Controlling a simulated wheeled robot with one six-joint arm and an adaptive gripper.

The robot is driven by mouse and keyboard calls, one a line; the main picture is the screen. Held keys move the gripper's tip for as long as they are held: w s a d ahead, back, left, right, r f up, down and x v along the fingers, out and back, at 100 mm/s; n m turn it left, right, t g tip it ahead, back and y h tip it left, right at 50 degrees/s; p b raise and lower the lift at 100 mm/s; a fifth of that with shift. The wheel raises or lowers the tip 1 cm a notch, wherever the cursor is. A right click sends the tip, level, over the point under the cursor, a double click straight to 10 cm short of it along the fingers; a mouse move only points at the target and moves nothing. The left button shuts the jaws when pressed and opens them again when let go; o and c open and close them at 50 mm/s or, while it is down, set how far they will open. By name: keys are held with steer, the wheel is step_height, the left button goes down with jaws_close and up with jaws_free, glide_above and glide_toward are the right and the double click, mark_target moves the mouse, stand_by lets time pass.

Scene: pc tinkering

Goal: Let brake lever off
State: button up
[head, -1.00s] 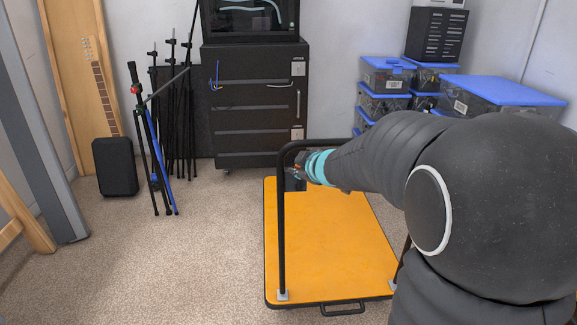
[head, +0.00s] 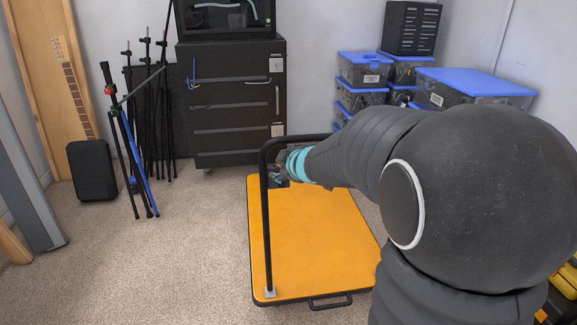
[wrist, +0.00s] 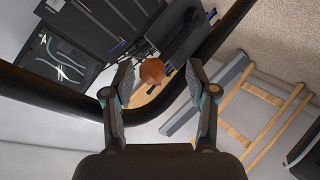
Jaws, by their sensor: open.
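The platform cart (head: 315,225) has a flat orange deck and a black tubular handle (head: 264,215) rising at its near left. A black loop-shaped lever (head: 331,301) sticks out low at the deck's near edge; it looks like the brake lever, and its exact position up or down cannot be told. My gripper (head: 283,168) is beside the top bar of the handle, above the deck, far from the loop. In the wrist view my gripper (wrist: 160,70) is open, with a brownish round thing (wrist: 152,71) showing between its fingers; whether it touches them cannot be told. The handle bar (wrist: 45,92) curves behind the fingers.
A dark cabinet (head: 237,105) stands behind the cart. Stacked bins with blue lids (head: 470,88) stand at the back right. Tripods (head: 128,150) and a black case (head: 92,170) stand at the left. Carpet (head: 170,255) left of the cart is clear.

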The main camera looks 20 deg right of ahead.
steer(key=v, duration=1.1)
steer(key=shift+s, duration=0.25)
